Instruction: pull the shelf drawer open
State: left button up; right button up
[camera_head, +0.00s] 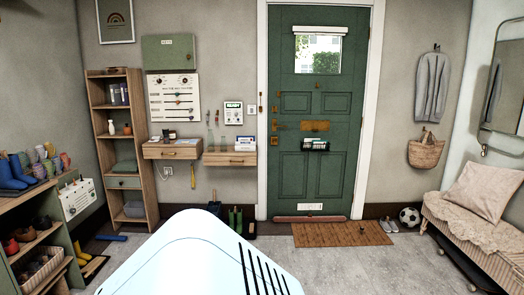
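A tall wooden shelf unit (149,185) stands against the back wall, left of the green door. A grey-green drawer (113,184) sits low in it, with a small knob on its front; it looks shut. Two wall-mounted wooden shelves with drawer fronts, a left one (160,152) and a right one (216,160), hang between the unit and the door; both look shut. Neither of my grippers is in view, and nothing is touching the drawers.
A shoe rack (66,235) with boots and a basket stands at the left. Yellow boots (80,252) and a blue item (111,238) lie on the floor before the shelf unit. A cushioned bench (480,235) is at the right. Grey floor is free near the doormat (342,234).

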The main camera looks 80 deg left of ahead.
aim_at(148, 152)
jog(key=u, duration=3.3)
jog(key=i+u, duration=0.25)
jog(key=i, duration=3)
jog(key=i+z, duration=0.2)
jog(key=i, duration=0.2)
jog(key=i+j+z, duration=0.15)
jog(key=i, duration=0.3)
jog(key=i+j+z, duration=0.2)
jog(key=i, duration=0.2)
jog(key=i+j+z, duration=0.7)
jog(key=i+l, duration=0.05)
jog(key=i, duration=0.05)
